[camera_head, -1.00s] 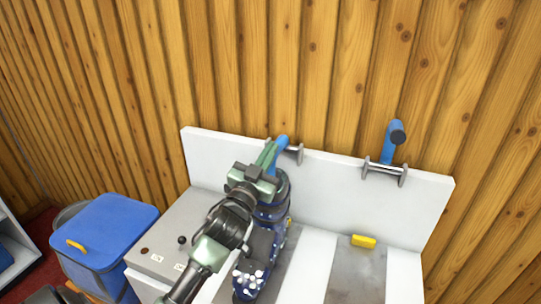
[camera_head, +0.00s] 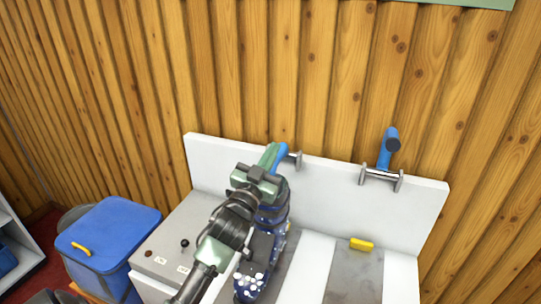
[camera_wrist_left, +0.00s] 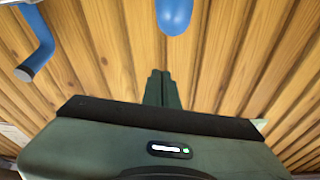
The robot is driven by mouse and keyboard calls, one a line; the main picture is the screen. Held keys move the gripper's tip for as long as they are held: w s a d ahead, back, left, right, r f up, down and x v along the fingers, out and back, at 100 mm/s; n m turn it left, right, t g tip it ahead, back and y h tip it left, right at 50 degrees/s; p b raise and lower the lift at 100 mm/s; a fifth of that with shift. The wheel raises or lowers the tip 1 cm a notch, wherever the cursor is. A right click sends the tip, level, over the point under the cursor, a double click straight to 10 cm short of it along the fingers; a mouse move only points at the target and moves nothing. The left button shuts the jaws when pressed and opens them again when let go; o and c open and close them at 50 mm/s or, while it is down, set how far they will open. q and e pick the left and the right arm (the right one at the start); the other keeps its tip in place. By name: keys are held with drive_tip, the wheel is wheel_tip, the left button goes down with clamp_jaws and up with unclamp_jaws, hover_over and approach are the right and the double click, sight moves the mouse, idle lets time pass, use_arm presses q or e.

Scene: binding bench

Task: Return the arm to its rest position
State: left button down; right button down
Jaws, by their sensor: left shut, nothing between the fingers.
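My left gripper (camera_head: 271,154) has green fingers pressed together, with nothing between them. It is held up over the left part of the bench, in front of the white back panel. Its closed fingers (camera_wrist_left: 158,78) point toward the wood wall in the left wrist view. A blue lever (camera_head: 282,155) on a metal bracket shows right beside the fingertips; I cannot tell whether they touch. In the wrist view a blue rounded end (camera_wrist_left: 175,14) shows beyond the fingertips, apart in the picture. My right gripper is not in view.
A dark blue boot-like item with white spots (camera_head: 249,287) stands on the bench, partly behind my arm. A second blue lever (camera_head: 389,148), a yellow block (camera_head: 361,244) and the white back panel (camera_head: 330,185) are to the right. A blue lidded bin (camera_head: 115,230) stands left.

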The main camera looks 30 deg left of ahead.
use_arm(q)
drive_tip(key=f+b+v, duration=0.1)
drive_tip(key=b+v, duration=0.2)
drive_tip(key=v, duration=0.7)
drive_tip(key=s+d+f+g+h, duration=0.1)
drive_tip(key=s+d+f+g, duration=0.15)
drive_tip(key=f, duration=0.45)
drive_tip(key=s+d+f+g, duration=0.2)
drive_tip(key=s+f+g, duration=0.15)
drive_tip(key=f, duration=0.25)
drive_tip(key=s+d+f+g+h, duration=0.1)
drive_tip(key=s+d+f+g, duration=0.1)
drive_tip(key=f+g, duration=0.35)
drive_tip(key=s+d+f+m+g+h, duration=0.1)
drive_tip(key=s+d+f+g, duration=0.3)
drive_tip(key=s, duration=0.4)
drive_tip(key=s+d+f+m+g+h, duration=0.1)
drive_tip(key=s+d+f+g, duration=0.1)
drive_tip(key=s+d+f, duration=0.4)
drive_tip(key=s+a+f+g, duration=0.1)
drive_tip(key=s+f, duration=0.1)
drive_tip(key=f, duration=1.2)
drive_tip(key=s+a+f, duration=0.1)
drive_tip(key=s+f, duration=0.1)
drive_tip(key=f, duration=1.1)
drive_tip(key=s+a+f+g, duration=0.1)
drive_tip(key=s+a+f, duration=0.1)
drive_tip(key=s+f, duration=1.3)
drive_tip(key=shift+s+a+f, duration=0.3)
drive_tip(key=shift+s, duration=0.3)
